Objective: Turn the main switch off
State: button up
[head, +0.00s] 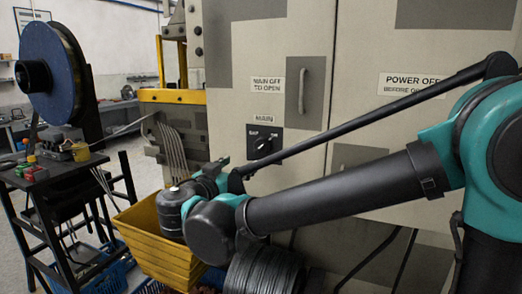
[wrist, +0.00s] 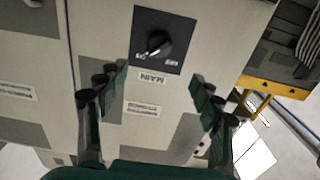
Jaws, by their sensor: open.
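The main switch (head: 264,143) is a black square plate with a rotary knob on the grey cabinet door. A MAIN label sits just above it, with a MAIN OFF TO OPEN sign higher up. In the wrist view the switch (wrist: 160,42) appears upside down beyond the fingertips, with the knob at a slant. I cannot read the knob's position for certain. My gripper (wrist: 160,90) is open and empty, its green-padded fingers apart on either side below the switch in the picture.
The cabinet (head: 240,60) has a vertical door handle (head: 302,90) right of the switch. Yellow bins (head: 150,240) and a wire coil (head: 265,272) stand below. A black cart (head: 40,175) with a blue reel (head: 48,72) is at left.

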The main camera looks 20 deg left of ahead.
aim_at(258, 149)
jog(key=w, duration=1)
jog(key=w+d, duration=0.1)
jog(key=w, duration=0.4)
jog(key=shift+d, duration=0.1)
jog(key=shift+c, duration=0.6)
jog(key=c, duration=1)
